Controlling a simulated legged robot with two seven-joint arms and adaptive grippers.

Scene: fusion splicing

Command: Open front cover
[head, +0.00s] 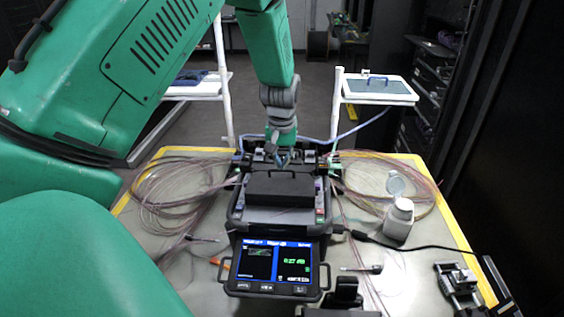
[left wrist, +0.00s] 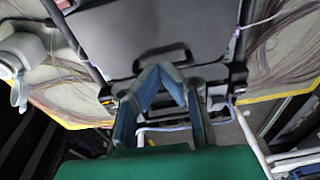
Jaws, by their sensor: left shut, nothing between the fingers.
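The fusion splicer (head: 236,215) stands in the middle of the table with its lit screen (head: 272,265) facing me. Its dark cover (head: 280,190) lies flat and looks closed on top; it fills the top middle of the left wrist view (left wrist: 175,25). My left gripper (head: 283,160) comes down from above at the far side of the cover. In the left wrist view its blue fingertips (left wrist: 162,70) meet, with nothing between them, close to a dark loop handle (left wrist: 148,60) at the cover's edge. I cannot tell whether they touch it. My right gripper is out of view.
Coiled fibers (head: 180,190) lie left of the splicer and more coils (head: 415,185) right. A white bottle (head: 399,220) with its lid open stands right. A metal device (head: 457,283) is at the front right. A black cable (head: 400,243) runs right from the splicer.

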